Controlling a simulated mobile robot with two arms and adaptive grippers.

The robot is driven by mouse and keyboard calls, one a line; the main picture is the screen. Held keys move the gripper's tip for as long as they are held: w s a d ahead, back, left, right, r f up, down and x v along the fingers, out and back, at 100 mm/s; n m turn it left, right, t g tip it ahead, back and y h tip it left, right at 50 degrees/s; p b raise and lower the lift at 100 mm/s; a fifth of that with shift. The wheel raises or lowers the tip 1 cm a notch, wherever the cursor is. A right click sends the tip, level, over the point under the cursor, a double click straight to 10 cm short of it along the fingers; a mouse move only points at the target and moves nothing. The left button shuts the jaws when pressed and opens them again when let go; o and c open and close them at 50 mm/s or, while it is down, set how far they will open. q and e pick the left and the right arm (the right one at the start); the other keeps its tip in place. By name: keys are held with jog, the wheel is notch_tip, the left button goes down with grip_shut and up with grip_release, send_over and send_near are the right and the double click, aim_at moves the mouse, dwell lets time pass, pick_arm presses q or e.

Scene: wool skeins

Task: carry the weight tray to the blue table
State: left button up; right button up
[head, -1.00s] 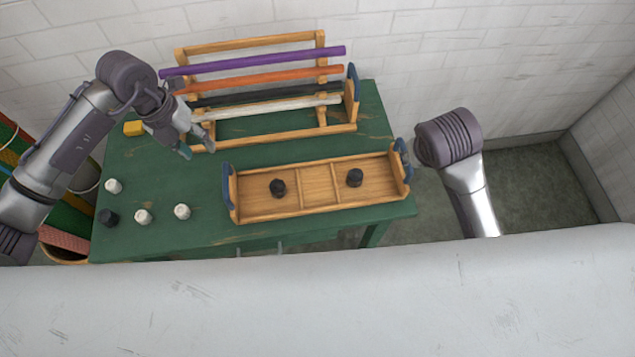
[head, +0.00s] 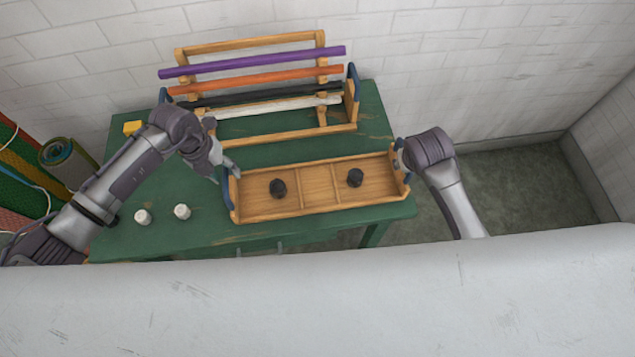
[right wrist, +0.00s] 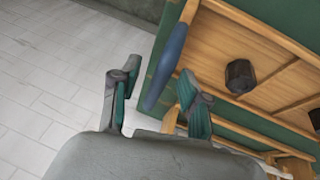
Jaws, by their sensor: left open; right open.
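The wooden weight tray (head: 317,207) lies on the green table (head: 200,238), with one black weight (head: 278,188) in its left compartment and another (head: 355,178) in its right one. Its left handle (head: 226,188) is blue. My left gripper (head: 228,171) is open at that handle's far end; whether it touches is unclear. In the head view my right wrist hides most of my right gripper, at the tray's right end. In the right wrist view my right gripper (right wrist: 157,78) is open, its fingers either side of the blue right handle (right wrist: 167,68). No blue table is in view.
A wooden rack (head: 250,42) with purple, orange, black and white rods stands behind the tray. White weights (head: 143,217) and a yellow block (head: 132,128) are on the table's left. Rolled material (head: 66,160) stands left of it. Floor (head: 510,185) is clear at right.

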pick_arm(q)
jog(key=shift+d+f, duration=0.1)
jog(key=shift+f, duration=0.35)
pick_arm(e)
jog(key=shift+w+f, duration=0.2)
jog(key=shift+f, duration=0.2)
pick_arm(q)
grip_shut()
pick_arm(e)
grip_shut()
pick_arm(q)
jog(key=shift+w+r, duration=0.1)
pick_arm(e)
jog(key=shift+d+r, duration=0.1)
